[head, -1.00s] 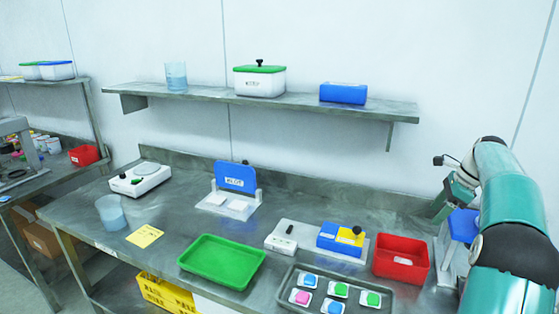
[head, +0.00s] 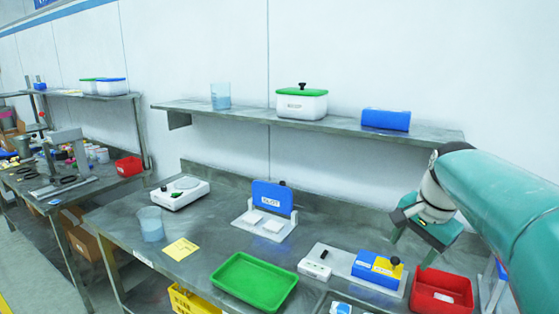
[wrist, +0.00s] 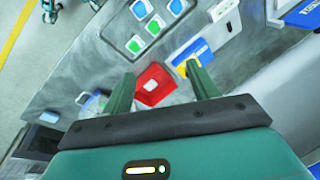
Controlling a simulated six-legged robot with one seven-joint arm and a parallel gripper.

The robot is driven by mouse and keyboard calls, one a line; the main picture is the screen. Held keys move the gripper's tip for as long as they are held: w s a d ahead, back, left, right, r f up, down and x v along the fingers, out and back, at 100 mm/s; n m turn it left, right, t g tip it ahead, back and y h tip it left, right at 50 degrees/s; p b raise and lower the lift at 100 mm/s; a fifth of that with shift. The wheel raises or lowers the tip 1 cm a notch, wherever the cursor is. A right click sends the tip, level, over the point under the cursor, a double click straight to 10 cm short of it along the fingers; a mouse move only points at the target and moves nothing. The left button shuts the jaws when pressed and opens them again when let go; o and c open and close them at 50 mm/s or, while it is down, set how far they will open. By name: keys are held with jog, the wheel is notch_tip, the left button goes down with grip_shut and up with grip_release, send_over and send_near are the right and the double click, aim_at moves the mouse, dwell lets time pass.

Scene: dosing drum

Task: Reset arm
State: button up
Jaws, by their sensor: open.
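My gripper (head: 418,240) hangs at the right above the steel bench, over the area of the red bin (head: 441,291). In the wrist view my gripper (wrist: 160,78) is open, with its two green fingers apart and nothing between them that it holds. The red bin (wrist: 154,87) shows beyond and between the fingertips, on the bench below. My arm reaches in from the right edge of the head view.
A blue and yellow block (head: 378,268) stands left of the red bin. A green tray (head: 254,283), blue stand (head: 272,197), scale (head: 180,193) and clear beaker (head: 151,224) stand on the bench. A wall shelf (head: 310,118) runs behind, carrying containers.

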jog(key=s+a+f+n+t, duration=0.1)
jog(key=s+a+f+n, duration=0.3)
jog(key=s, duration=0.5)
jog(key=s+a+f+n+t, duration=0.1)
jog(key=s+a+f+n, duration=0.3)
jog(key=s+a+n, duration=0.3)
jog(key=shift+s+h, duration=0.3)
jog(key=shift+s, duration=0.85)
jog(key=shift+f, duration=0.1)
jog(key=c, duration=0.5)
jog(key=shift+d, duration=0.1)
